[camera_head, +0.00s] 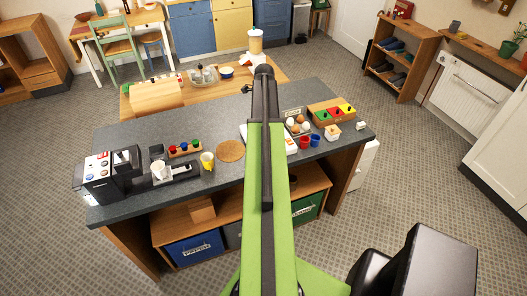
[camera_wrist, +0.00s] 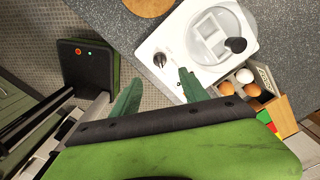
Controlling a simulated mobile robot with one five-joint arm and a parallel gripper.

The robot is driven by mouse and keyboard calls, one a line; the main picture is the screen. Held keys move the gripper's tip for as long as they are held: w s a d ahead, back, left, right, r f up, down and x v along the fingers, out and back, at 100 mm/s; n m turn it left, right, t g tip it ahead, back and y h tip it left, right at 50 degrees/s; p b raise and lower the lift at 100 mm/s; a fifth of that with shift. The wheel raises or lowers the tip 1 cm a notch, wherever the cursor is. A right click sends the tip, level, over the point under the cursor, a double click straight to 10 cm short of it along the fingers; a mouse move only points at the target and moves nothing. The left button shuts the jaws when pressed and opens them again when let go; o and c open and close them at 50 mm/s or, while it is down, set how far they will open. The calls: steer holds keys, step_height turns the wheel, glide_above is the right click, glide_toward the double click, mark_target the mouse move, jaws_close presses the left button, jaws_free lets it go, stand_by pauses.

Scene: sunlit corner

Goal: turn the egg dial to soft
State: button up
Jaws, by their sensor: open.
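A white appliance (camera_wrist: 205,82) stands on the grey counter in the wrist view. On its near left corner is a small dark dial (camera_wrist: 160,60); its marks are too small to read. A round pale part with a black knob (camera_wrist: 236,45) sits on its top. My gripper (camera_wrist: 160,76) is open and empty, its two green fingers apart, with the dial just beyond the gap between the tips in the picture. I cannot tell the height between them. In the head view my arm hides most of the appliance; a white edge (camera_head: 291,146) shows beside it.
An egg box (camera_wrist: 250,85) with brown and white eggs stands right of the appliance. Red and blue cups (camera_head: 308,141) and a wooden tray (camera_head: 332,111) with coloured blocks are nearby. A round cork mat (camera_head: 231,151) and yellow mug (camera_head: 207,161) lie to the left.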

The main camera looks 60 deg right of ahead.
step_height(320, 180, down, 12)
steer(key=b, duration=1)
steer(key=shift+r, duration=0.1)
jaws_close()
